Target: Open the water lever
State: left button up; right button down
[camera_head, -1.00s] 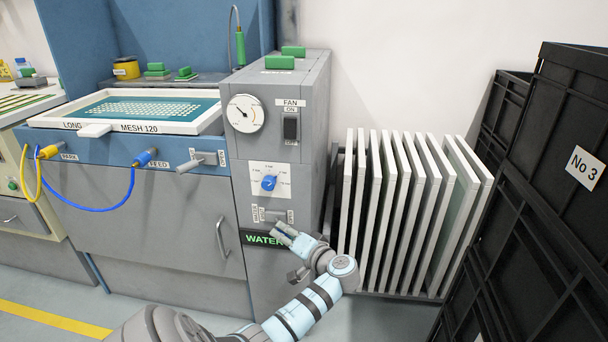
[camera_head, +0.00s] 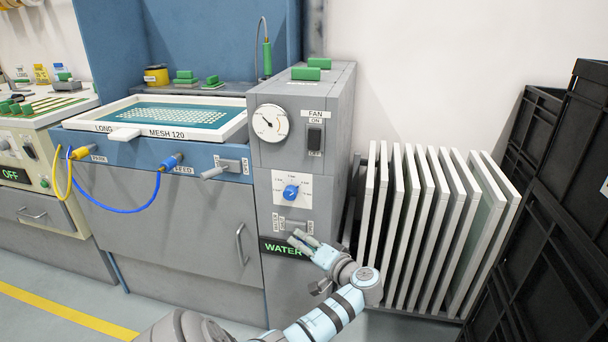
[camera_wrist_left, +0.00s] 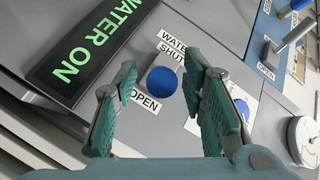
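The water lever (camera_head: 296,224) is on the front of the grey cabinet, below a blue dial (camera_head: 291,192). In the left wrist view its round blue end (camera_wrist_left: 162,80) faces the camera, between the OPEN label (camera_wrist_left: 145,101) and the WATER SHUT label (camera_wrist_left: 173,47). My left gripper (camera_head: 303,238) is in front of the lever. In the left wrist view its two teal fingers are apart, one on each side of the blue end; I cannot tell whether they touch it. The green-lettered display (camera_wrist_left: 92,45) reads WATER ON. My right gripper is not in view.
A sink unit (camera_head: 165,115) with a mesh frame stands left of the cabinet, its own lever (camera_head: 215,172) sticking out. White panels (camera_head: 425,220) stand in a rack to the right. Black crates (camera_head: 560,190) are stacked at the far right.

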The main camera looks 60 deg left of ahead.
pick_arm(q)
jog(key=v, duration=1.2)
